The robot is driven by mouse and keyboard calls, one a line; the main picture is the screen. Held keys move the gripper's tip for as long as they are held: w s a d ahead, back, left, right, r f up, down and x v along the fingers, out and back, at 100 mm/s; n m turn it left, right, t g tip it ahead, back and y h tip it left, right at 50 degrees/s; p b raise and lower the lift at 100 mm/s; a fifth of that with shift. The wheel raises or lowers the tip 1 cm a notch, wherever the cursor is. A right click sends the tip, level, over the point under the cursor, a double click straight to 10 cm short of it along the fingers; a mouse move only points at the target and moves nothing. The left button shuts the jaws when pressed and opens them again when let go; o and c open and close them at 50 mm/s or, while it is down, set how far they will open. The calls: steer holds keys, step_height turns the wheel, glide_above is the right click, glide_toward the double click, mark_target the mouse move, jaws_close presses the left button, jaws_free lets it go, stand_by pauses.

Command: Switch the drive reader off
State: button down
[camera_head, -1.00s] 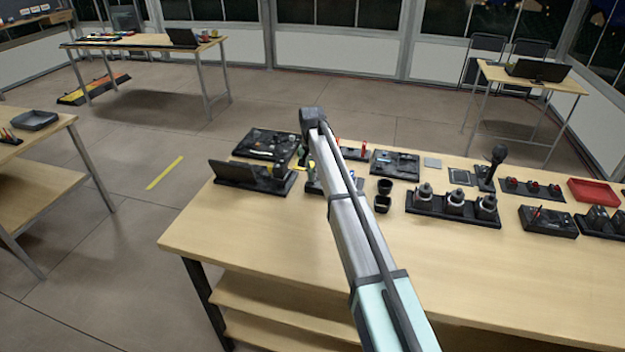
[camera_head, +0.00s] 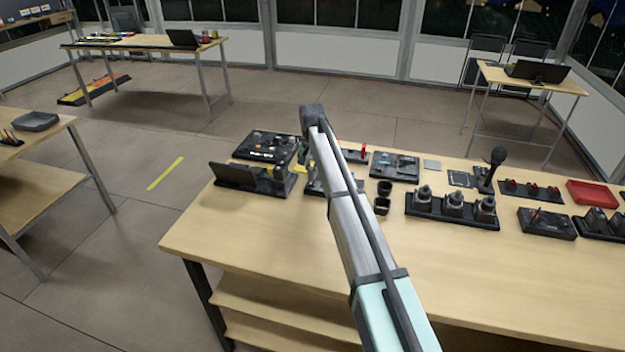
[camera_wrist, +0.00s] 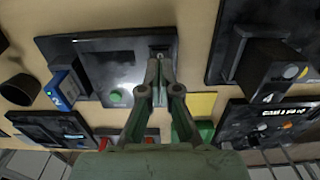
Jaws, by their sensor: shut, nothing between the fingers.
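A black panel unit (camera_wrist: 95,70), likely the drive reader, lies under my gripper in the wrist view. It has a dark slot, a green round button (camera_wrist: 117,96) and a blue block (camera_wrist: 62,88) with a small green light at its left edge. My gripper (camera_wrist: 160,66) is shut and empty, its fingertips over the right end of this unit, by a small round part there. I cannot tell whether they touch. The fingertips hide part of that end. In the head view the unit (camera_head: 314,187) is partly hidden behind my arm.
A black unit with a raised block (camera_wrist: 268,68) stands right of the gripper in the wrist view. A yellow patch (camera_wrist: 202,104) and a green object (camera_wrist: 205,130) lie close by. The table front is clear.

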mark_target(312, 183)
steer(key=shift+r+p, duration=1)
steer(key=shift+r, duration=1.35)
